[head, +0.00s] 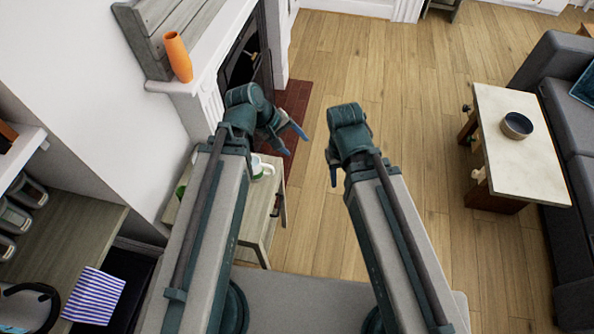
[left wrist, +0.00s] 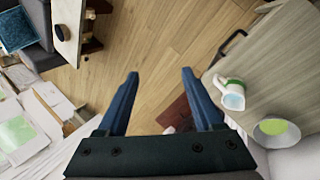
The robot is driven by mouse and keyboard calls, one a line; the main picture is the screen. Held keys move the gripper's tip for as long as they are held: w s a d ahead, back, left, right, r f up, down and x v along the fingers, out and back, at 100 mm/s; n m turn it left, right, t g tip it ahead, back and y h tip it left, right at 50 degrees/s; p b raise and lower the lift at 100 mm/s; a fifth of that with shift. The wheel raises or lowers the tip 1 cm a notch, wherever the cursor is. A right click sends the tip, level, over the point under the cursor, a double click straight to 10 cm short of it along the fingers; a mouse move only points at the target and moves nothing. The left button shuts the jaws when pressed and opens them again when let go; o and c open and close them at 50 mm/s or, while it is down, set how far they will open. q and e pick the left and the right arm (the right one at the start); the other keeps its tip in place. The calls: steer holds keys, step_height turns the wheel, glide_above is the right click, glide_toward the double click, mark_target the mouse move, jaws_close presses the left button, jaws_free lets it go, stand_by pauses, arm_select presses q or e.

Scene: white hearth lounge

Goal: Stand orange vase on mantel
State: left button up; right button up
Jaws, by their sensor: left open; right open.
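The orange vase (head: 179,57) stands upright on the near end of the white mantel (head: 185,87), in front of a grey wooden board. No gripper touches it. My left gripper (head: 296,141) is open and empty, to the right of and below the mantel end in the head view. In the left wrist view its two blue fingers (left wrist: 158,85) are spread apart over the floor with nothing between them. My right gripper (head: 333,168) is open and empty over the wood floor, further right. The vase is not in the left wrist view.
A small side table (head: 250,226) below my left arm holds a white and green mug (left wrist: 232,93) and a bowl (left wrist: 277,132). A brick hearth (head: 295,100) lies by the fireplace. A coffee table (head: 518,165) with a dark bowl (head: 516,125) and a grey sofa stand right. The middle floor is clear.

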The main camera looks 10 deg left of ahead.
arm_select(q)
steer(key=s+d+f+m+g+y, duration=0.2)
steer(key=s+m+y, duration=0.4)
steer(key=s+m, duration=0.2)
steer(key=shift+d+f+m+g, duration=0.15)
steer(key=shift+f+m+g, duration=0.2)
steer(key=shift+m, duration=0.85)
steer(key=shift+r, duration=0.1)
steer(key=shift+f+b, duration=0.8)
